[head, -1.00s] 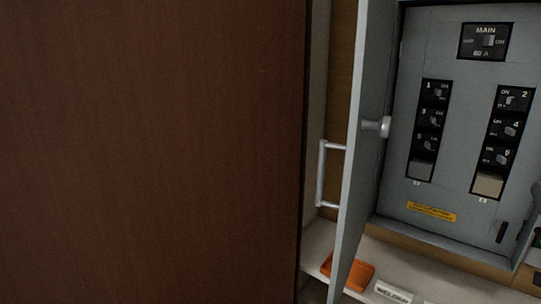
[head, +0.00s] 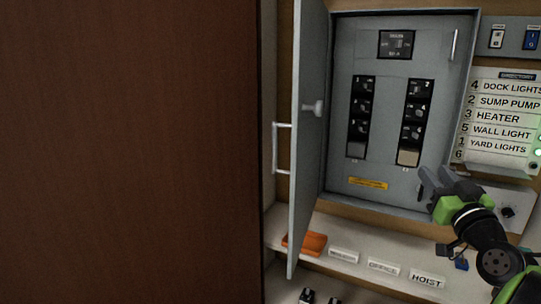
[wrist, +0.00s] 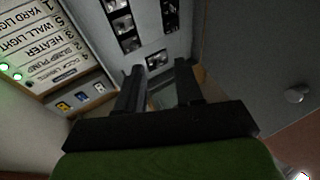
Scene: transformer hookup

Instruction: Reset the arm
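My gripper (head: 447,183) is at the right of the head view, in front of the lower right corner of the grey breaker panel (head: 345,120). Its dark fingers point up and left, with my green and black arm behind them. In the wrist view my gripper (wrist: 160,82) has its two black fingers apart, with nothing seen between them. The panel also shows upside down past the fingertips in the wrist view (wrist: 170,42). The panel's grey door (head: 308,140) stands open at the left, with a round knob.
A directory board (head: 500,122) with labels hangs right of the panel. A shelf (head: 320,232) below holds an orange tray (head: 304,244) and loose labels, including HOIST (head: 426,279). A large brown surface (head: 130,150) fills the left of the head view.

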